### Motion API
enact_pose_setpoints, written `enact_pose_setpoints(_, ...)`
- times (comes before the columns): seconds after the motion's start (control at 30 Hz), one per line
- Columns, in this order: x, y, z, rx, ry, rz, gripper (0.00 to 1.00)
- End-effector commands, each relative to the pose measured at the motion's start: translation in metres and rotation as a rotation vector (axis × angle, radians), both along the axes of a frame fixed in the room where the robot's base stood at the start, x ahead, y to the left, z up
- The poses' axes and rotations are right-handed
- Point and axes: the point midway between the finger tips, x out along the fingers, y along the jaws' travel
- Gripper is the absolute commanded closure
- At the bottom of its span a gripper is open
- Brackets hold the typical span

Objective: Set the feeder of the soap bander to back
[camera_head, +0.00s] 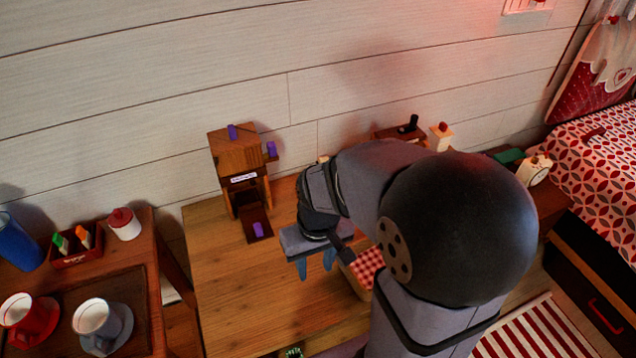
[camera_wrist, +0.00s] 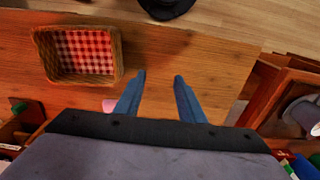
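The wooden device with a small label, which I take to be the soap bander (camera_head: 236,155), stands upright at the back of the table against the wall in the head view. It has a purple knob on top (camera_head: 232,131), another on its right side (camera_head: 271,149), and a third low in front (camera_head: 258,229). Which one is the feeder I cannot tell; the label is too small to read. My gripper (camera_head: 316,265) is open and empty above the table, right of and in front of the device, touching none of it. Its two blue fingers stand apart in the wrist view (camera_wrist: 160,78).
A wicker basket with red checked cloth (camera_wrist: 36,60) sits on the table, partly behind my arm in the head view. A side table at left holds cups (camera_head: 93,317), a blue tumbler (camera_head: 18,243) and a red-lidded jar (camera_head: 124,224). The tabletop before the device is clear.

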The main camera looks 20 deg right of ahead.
Motion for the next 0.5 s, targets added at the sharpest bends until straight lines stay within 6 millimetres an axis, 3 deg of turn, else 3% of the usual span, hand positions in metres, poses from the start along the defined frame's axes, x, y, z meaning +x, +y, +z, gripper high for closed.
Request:
enact_pose_setpoints(0.17,0.085,-0.021,0.001,0.018,-0.087,-0.006,0.64)
enact_pose_setpoints(0.3,0.155,-0.049,-0.005,0.02,-0.168,-0.008,0.64)
enact_pose_setpoints(0.5,0.231,-0.092,-0.018,0.006,-0.271,-0.009,0.64)
